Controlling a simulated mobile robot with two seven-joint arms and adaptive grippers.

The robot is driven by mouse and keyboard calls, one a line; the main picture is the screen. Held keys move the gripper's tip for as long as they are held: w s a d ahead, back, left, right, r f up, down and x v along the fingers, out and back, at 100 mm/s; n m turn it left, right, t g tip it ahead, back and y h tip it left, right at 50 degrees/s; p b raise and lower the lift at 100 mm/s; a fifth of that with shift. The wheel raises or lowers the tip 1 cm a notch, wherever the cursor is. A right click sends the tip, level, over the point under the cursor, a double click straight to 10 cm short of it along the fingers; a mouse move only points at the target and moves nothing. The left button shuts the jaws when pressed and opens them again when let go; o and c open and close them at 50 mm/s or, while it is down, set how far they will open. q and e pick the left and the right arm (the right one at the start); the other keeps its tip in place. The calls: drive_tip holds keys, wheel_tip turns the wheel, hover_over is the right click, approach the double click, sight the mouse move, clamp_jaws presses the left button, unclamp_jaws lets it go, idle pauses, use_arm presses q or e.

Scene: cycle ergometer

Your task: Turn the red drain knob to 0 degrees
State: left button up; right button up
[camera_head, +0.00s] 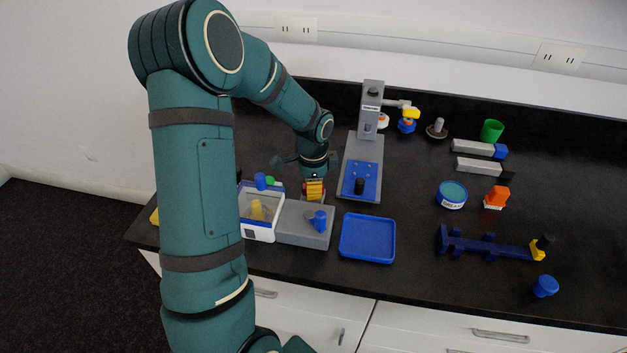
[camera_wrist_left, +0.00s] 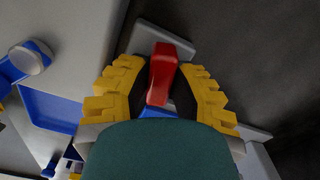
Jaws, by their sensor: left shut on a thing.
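The red drain knob (camera_wrist_left: 162,72) shows in the left wrist view as an elongated red handle between the two fingers. My left gripper (camera_wrist_left: 160,80) has yellow fingers with black inner pads, and it is shut on the knob from both sides. In the head view my left gripper (camera_head: 314,190) points down at the back edge of a grey block (camera_head: 291,230), just right of a white, blue-rimmed tank. There the fingers and wrist mostly hide the knob. My right gripper is not in view.
The white tank (camera_head: 258,231) and a blue knob (camera_head: 318,220) are close to the gripper. A blue tray (camera_head: 367,252) lies to the right, and a grey stand (camera_head: 371,110) rises behind. Several small parts lie farther right, with bare black counter between them.

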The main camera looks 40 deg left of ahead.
use_arm(q)
drive_tip(key=shift+m, duration=0.8)
drive_tip(key=shift+m+p, duration=0.7)
drive_tip(key=shift+m, duration=0.2)
drive_tip(key=o, duration=0.9)
drive_tip(key=shift+c, duration=0.2)
